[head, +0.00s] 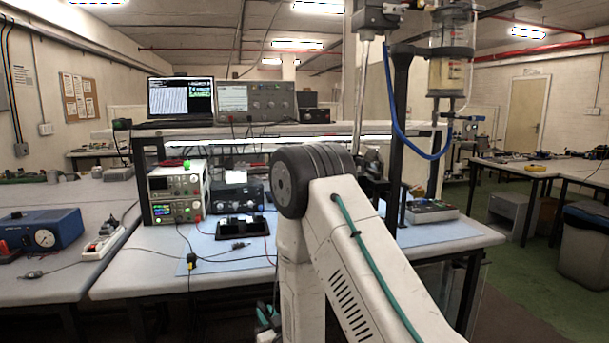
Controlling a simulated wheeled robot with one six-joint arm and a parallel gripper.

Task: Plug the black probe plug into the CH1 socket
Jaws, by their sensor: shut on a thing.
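My gripper does not show; my white arm (350,250) fills the lower middle and its end is out of sight. A small dark plug with a yellow part (191,260) lies on the blue mat with a cable. Another small dark connector (239,246) lies on the mat to its right. I cannot tell whether either is the black probe plug. Stacked bench instruments (176,190) with sockets and small displays stand at the mat's back left. A dark instrument (238,201) stands beside them. No CH1 label is readable, so I cannot tell which socket it is.
A black holder (242,226) stands on the blue mat (220,262). A shelf behind carries a laptop (181,97) and a grey instrument (257,97). A stand with a clear cylinder (451,50) rises right of my arm. A blue gauge box (42,230) sits at left.

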